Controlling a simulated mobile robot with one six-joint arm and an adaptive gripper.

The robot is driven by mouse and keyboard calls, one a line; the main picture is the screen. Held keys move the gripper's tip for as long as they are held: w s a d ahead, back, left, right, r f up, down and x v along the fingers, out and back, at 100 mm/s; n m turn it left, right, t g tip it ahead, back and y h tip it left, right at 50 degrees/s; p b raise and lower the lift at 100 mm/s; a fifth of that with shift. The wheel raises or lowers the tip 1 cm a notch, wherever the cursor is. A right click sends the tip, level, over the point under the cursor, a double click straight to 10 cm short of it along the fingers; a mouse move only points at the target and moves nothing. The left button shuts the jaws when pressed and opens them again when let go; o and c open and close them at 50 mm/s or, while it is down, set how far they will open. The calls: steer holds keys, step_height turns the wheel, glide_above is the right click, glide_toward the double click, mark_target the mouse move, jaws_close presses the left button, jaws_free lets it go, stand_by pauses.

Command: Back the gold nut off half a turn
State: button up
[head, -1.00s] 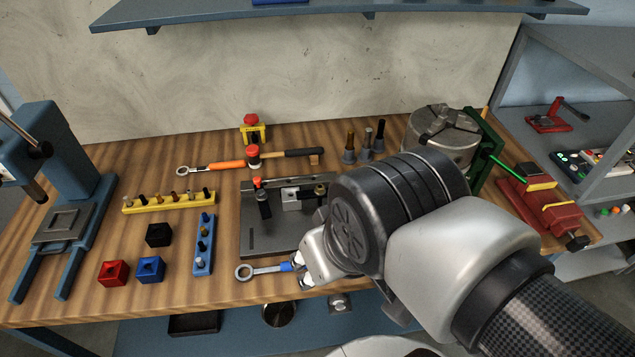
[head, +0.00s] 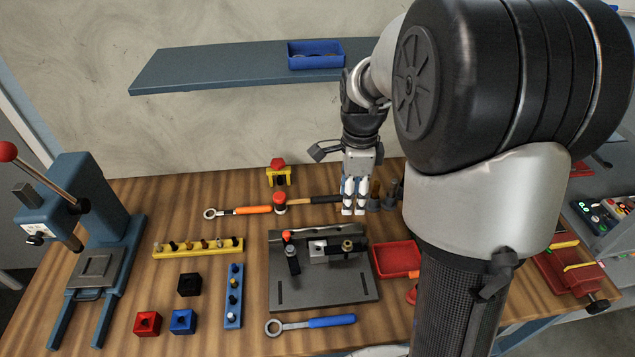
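The gold nut (head: 347,245) sits at the right of the clamp on the dark fixture plate (head: 325,293), in the middle of the bench. A blue-handled ring wrench (head: 330,321) lies flat in front of the plate. An orange-handled ring wrench (head: 250,210) lies behind it, to the left. My gripper (head: 354,212) points down behind the plate, close to the hammer handle's end. Its two fingers look near each other, with no held object visible; I cannot tell the gap or its height.
A hammer (head: 310,200) and a red-topped yellow piece (head: 278,172) lie at the back. A red tray (head: 397,258) is right of the plate. A yellow rack (head: 198,247), blue rack (head: 233,296) and several blocks stand left, near a press (head: 100,215). My arm hides the right side.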

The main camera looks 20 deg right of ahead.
mark_target(347, 243)
step_height(347, 243, down, 18)
steer(key=b, duration=0.4)
steer(key=shift+s+r+b, duration=0.1)
steer(key=shift+r+b, duration=0.15)
steer(key=shift+b, duration=0.05)
steer(key=shift+c, duration=0.3)
jaws_close()
